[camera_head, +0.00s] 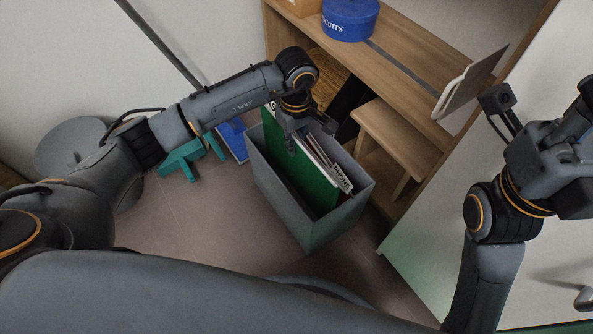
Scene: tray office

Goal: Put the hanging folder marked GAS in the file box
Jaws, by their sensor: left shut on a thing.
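The grey file box (327,236) stands open-topped on the floor in the middle of the head view. A green hanging folder (308,180) is inside it, upright along the left side. Its label is mostly hidden, with only a small part of a letter showing. My left gripper (291,145) is over the box, pointing down, and is shut on the green folder's top edge. A pale folder marked PHONE (342,178) stands in the box to the right of the green one.
A wooden shelf unit (420,70) stands behind the box, with a blue round tin (350,18) on top and a wooden step-like piece (396,135). A teal object (190,158) and a blue item (234,139) are left of the box. Floor in front is clear.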

